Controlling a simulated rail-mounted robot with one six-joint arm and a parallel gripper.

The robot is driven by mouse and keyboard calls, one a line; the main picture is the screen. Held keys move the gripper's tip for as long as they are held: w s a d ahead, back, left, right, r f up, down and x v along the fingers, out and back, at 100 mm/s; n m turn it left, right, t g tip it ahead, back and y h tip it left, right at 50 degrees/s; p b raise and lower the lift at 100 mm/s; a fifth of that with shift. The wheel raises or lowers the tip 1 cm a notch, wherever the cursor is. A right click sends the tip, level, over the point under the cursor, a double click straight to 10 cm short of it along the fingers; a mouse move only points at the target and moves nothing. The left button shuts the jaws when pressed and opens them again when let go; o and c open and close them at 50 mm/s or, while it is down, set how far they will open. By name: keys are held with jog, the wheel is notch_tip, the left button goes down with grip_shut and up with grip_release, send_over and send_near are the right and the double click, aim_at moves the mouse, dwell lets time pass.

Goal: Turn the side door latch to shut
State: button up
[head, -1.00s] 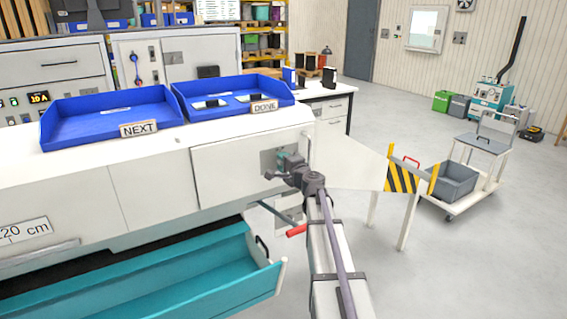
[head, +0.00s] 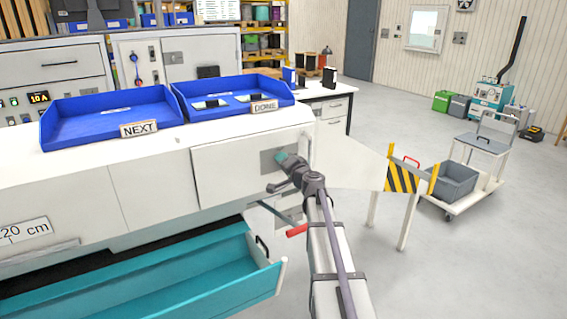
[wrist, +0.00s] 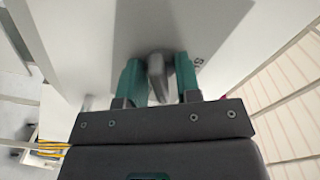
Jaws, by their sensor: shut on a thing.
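The side door (head: 225,172) is a white panel on the machine's side, and it looks flush with the body. A grey latch plate (head: 267,162) sits at its right end. My gripper (head: 283,158) is at this plate and hides the latch handle in the head view. In the wrist view, the grey latch handle (wrist: 157,72) stands between the two teal fingers of my gripper (wrist: 159,82). The fingers are shut on the handle. The handle looks slightly tilted in that view.
An open teal drawer (head: 150,285) juts out below the door. A red-ended lever (head: 296,231) is close to my arm. Blue trays (head: 60,140) stand on the machine top. A striped panel (head: 401,178) and a cart (head: 480,190) are to the right, with open floor around.

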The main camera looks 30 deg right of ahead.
jog(key=n, duration=1.2)
dwell(0.6)
jog(key=o, duration=0.6)
jog(key=shift+c, duration=0.2)
jog(key=s, duration=1)
jog(key=shift+s, duration=0.4)
